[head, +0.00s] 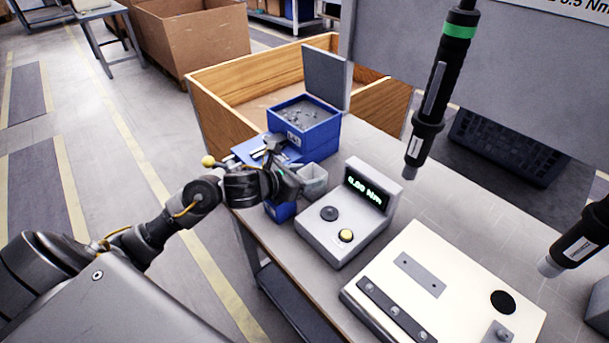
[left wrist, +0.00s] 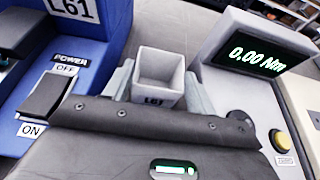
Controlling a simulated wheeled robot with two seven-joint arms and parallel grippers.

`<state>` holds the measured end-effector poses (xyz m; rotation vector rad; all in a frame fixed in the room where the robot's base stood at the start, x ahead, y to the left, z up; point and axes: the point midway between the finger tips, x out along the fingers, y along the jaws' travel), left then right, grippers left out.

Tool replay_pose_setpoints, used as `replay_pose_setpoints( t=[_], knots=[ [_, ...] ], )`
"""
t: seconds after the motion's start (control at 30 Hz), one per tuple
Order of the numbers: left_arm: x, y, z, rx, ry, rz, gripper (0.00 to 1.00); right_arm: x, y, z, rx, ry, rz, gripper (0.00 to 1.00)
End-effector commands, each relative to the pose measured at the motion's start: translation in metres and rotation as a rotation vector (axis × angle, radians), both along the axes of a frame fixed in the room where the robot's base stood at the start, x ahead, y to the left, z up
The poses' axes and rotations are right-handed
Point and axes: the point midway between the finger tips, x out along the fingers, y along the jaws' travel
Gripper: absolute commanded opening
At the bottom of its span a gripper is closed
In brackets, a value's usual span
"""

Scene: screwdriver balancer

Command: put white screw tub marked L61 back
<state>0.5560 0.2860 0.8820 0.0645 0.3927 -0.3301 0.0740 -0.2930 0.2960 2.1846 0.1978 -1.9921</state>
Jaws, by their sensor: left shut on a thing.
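The small white-grey screw tub (head: 314,180) is held upright at the left edge of the table; in the left wrist view the tub (left wrist: 159,72) carries an L61 label and looks empty inside. My left gripper (head: 297,182) is shut on it, with a finger on each side. The blue screw feeder (head: 320,138) marked L61 stands just behind the tub, with loose screws in its open top. In the left wrist view the feeder (left wrist: 92,55) shows its power switch. The tub's underside is hidden, so I cannot tell whether it touches anything. My right gripper is out of view.
A grey torque meter (head: 336,226) reading 0.00 Nm stands close to the right of the tub. A pale fixture plate (head: 450,265) lies nearer. A screwdriver (head: 437,95) hangs above the table, and another (head: 578,240) at the right. A wooden crate (head: 222,110) stands behind the feeder.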

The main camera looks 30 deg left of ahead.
Motion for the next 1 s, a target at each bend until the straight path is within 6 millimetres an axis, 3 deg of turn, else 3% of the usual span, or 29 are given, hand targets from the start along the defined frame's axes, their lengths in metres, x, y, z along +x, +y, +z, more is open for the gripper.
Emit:
replay_pose_setpoints(
  t=[0.03,0.07,0.2,0.6,1.0],
  knots=[
    [0.0,0.0,-0.002,0.0,-0.002,0.0,0.07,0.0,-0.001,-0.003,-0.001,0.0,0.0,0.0],
    [0.0,0.0,-0.001,0.001,0.0,0.0,0.59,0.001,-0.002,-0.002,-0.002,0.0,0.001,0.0],
    [0.0,0.0,-0.001,0.0,0.0,0.0,0.77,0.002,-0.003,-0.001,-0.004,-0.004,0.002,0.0],
    [-0.001,0.0,0.006,-0.001,0.0,0.0,0.78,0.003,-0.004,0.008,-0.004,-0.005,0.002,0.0],
    [-0.072,0.025,0.032,0.006,0.001,-0.001,0.78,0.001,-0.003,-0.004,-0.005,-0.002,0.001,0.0]
  ],
)
